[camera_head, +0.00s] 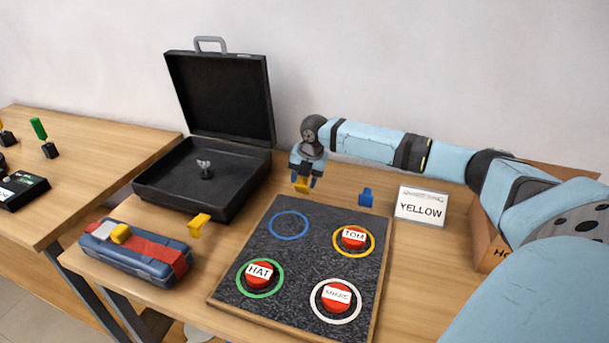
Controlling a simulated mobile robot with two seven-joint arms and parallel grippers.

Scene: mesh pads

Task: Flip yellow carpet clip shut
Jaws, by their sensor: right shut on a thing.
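My right gripper (303,180) is at the back edge of the dark speckled carpet board (300,246), pointing down. It is shut on a small yellow clip (301,187). The fingers hide part of this clip, so I cannot tell whether its flap is open or shut, or whether it touches the board. A second small yellow piece (198,224) is left of the board, in front of the black case. A blue clip (366,197) is at the board's back right edge. My left gripper is not in view.
The open black case (145,185) stands behind left. A blue box with a red strap (150,254) lies front left. Red buttons (353,238) sit in coloured rings on the board. A YELLOW sign (421,206) and a cardboard box (488,238) stand right.

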